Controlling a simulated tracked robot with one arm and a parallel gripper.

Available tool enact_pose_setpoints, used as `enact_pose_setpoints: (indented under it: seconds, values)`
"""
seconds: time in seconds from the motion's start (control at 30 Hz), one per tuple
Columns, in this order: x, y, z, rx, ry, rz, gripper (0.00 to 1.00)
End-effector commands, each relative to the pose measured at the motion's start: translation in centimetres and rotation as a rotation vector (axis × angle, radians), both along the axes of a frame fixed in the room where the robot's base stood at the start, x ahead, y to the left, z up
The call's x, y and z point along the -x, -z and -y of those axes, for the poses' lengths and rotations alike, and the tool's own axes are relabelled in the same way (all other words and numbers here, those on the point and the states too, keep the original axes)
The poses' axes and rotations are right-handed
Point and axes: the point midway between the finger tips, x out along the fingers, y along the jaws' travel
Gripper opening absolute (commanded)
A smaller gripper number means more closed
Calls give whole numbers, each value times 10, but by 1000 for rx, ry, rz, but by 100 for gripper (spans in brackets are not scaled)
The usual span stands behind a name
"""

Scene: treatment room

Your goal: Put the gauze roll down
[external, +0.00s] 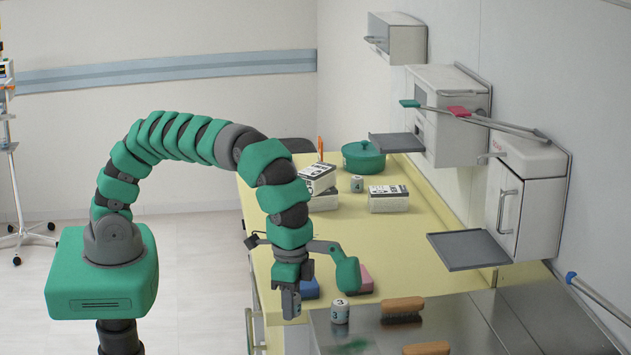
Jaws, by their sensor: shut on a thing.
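My gripper (291,303) points down at the front left edge of the counter, beside the steel top. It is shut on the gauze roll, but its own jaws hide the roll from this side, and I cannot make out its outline. A small white cylinder marked 3 (340,312) stands upright on the steel top (470,325), just right of my gripper and apart from it. A similar cylinder marked 4 (357,184) stands farther back on the yellow counter (400,240).
A blue block (310,289) and a pink block (363,281) lie close behind my gripper. Brushes (402,306) lie on the steel top. Boxes (388,199) and a green pot (363,157) stand at the back. A wall cabinet's grey shelf (468,250) juts out. Mid-counter is clear.

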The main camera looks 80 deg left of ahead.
Motion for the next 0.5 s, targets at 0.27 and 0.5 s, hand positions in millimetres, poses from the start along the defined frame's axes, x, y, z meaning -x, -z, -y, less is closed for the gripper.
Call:
enact_pose_setpoints:
  seconds: [0.27, 0.5]
  values:
    - [-6, 0, 9, 2, 4, -6, 12]
    - [-15, 2, 16, 5, -5, -3, 12]
